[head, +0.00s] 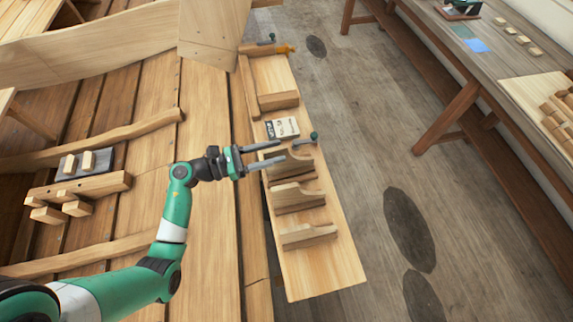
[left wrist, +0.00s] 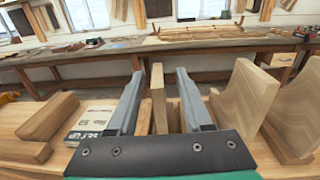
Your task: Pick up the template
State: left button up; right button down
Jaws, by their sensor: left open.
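Several upright wooden pieces with curved tops stand on a narrow plank bench (head: 325,275) in the head view; I take them to be templates. My left gripper (head: 283,150) is open at the farthest of these curved pieces (head: 292,167). In the left wrist view a thin upright wooden board (left wrist: 158,95), apparently that template, stands between the two open fingers, with gaps showing on both sides. The fingers do not close on it. Two other curved pieces stand nearer in the head view, a middle one (head: 298,194) and a near one (head: 309,236).
A printed booklet (head: 283,128) lies on the bench beyond the gripper, with a small dark-knobbed tool (head: 313,138) beside it. A wooden block (head: 278,100) stands farther along. The planked hull (head: 215,220) borders the bench at left; open floor (head: 365,190) lies at right.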

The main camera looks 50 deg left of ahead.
pick_arm(q)
jog(key=x, duration=0.4)
jog(key=shift+w+r, duration=0.1)
grip_shut()
dwell(1.2)
